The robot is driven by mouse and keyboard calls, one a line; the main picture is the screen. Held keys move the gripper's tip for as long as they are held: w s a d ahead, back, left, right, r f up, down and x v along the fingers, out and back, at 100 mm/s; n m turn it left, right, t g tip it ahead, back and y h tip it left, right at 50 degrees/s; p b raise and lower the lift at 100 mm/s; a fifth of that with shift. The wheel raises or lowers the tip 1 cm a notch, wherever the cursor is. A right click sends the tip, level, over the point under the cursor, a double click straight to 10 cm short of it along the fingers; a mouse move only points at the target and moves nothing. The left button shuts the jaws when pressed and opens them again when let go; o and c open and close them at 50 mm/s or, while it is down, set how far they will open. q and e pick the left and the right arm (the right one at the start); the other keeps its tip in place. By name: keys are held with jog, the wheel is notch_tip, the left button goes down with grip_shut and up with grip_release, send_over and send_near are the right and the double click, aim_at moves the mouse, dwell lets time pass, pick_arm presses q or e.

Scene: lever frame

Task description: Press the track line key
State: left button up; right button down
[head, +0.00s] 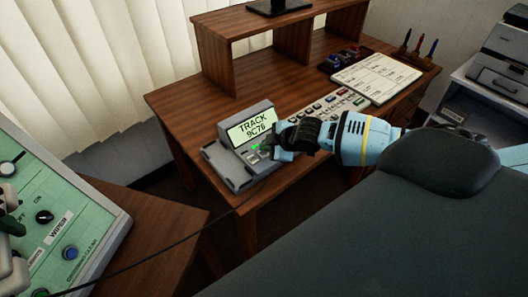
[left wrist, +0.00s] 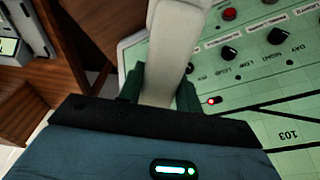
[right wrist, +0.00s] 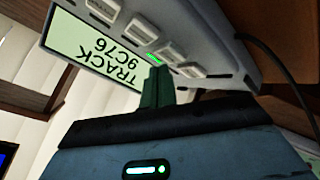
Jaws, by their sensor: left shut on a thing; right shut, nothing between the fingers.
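The grey phone-like unit (head: 240,168) stands on the wooden desk. Its screen (head: 252,129) reads "TRACK 9C76" and also shows upside down in the right wrist view (right wrist: 100,60). Several pale keys (right wrist: 138,32) sit in a row below the screen, with a small green light (right wrist: 154,58) lit among them; their labels are too small to read. My right gripper (right wrist: 160,80) is shut and empty, its tips at the keys by the light; whether they touch cannot be told. My left gripper (left wrist: 160,88) is shut on a cream lever handle (left wrist: 166,45).
A green lever-frame panel (left wrist: 240,60) with knobs and a red light lies beside the left gripper. On the desk, a keypad (head: 325,108), a paper sheet (head: 376,76) and pens (head: 418,45) lie beyond the unit. A black cable (right wrist: 280,70) runs near the unit.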

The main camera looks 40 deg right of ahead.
aim_at(266, 154)
pick_arm(q)
jog(key=shift+r, duration=0.35)
pick_arm(e)
jog(key=shift+r, duration=0.2)
jog(key=shift+r, duration=0.1)
